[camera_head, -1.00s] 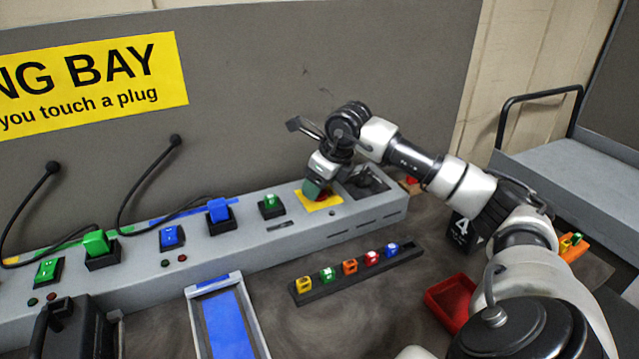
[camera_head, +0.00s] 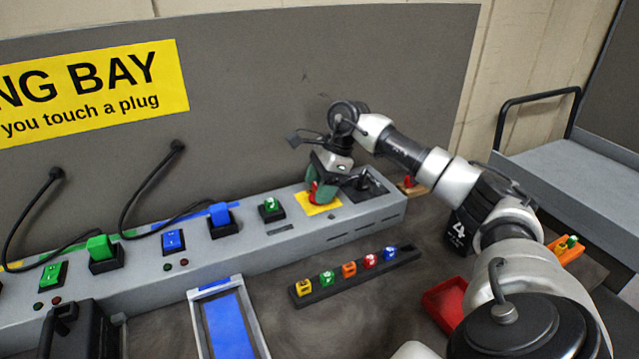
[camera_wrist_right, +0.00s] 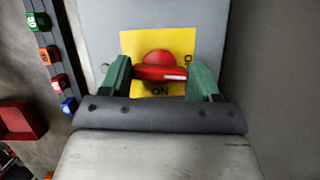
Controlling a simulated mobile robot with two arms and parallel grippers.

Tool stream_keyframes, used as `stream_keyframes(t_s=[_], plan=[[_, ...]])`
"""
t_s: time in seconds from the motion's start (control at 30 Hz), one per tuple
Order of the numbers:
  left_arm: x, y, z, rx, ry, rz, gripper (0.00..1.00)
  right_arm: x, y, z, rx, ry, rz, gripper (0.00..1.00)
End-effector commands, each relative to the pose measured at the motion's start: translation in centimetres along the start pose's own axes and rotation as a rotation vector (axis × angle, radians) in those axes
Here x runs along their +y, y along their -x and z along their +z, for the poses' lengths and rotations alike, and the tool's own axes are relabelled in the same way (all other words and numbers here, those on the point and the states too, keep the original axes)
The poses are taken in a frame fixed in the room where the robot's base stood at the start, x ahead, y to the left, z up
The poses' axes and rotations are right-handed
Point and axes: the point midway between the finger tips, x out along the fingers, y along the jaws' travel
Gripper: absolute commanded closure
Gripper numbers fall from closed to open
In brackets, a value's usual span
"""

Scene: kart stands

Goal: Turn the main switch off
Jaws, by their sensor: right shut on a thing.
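The main switch is a red rotary knob (camera_wrist_right: 158,58) on a yellow plate (camera_wrist_right: 184,40) at the right part of the long grey panel. In the right wrist view its bar lies crosswise, with a white mark at its right end. "ON" is printed below it; lettering at the right is partly hidden. My right gripper (camera_wrist_right: 160,76) has its green fingers at both ends of the bar, shut on it. In the head view the right gripper (camera_head: 319,188) comes down over the yellow plate (camera_head: 318,208). My left gripper is not in view.
The grey panel (camera_head: 345,235) carries green and blue switches and plugs with black cables. In front lie a black strip (camera_head: 345,284) with several coloured small blocks, a blue-floored tray (camera_head: 229,325) and a red bin (camera_head: 443,302). A grey wall stands behind.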

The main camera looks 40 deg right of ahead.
Motion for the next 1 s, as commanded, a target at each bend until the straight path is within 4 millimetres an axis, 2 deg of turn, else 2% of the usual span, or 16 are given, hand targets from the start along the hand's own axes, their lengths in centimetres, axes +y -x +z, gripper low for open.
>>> stream_keyframes(t_s=[0.3,0.83,0.87,1.0], plan=[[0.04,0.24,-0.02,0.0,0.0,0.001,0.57,-0.13,0.19,0.07,-0.002,0.109,0.04,0.62],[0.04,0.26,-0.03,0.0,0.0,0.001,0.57,-0.13,0.19,0.05,-0.001,0.132,0.048,0.62],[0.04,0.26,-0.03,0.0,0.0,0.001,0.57,-0.13,0.19,0.05,-0.001,0.132,0.048,0.37],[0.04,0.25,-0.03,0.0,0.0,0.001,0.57,-0.11,0.14,0.03,0.0,0.131,0.05,0.15]])
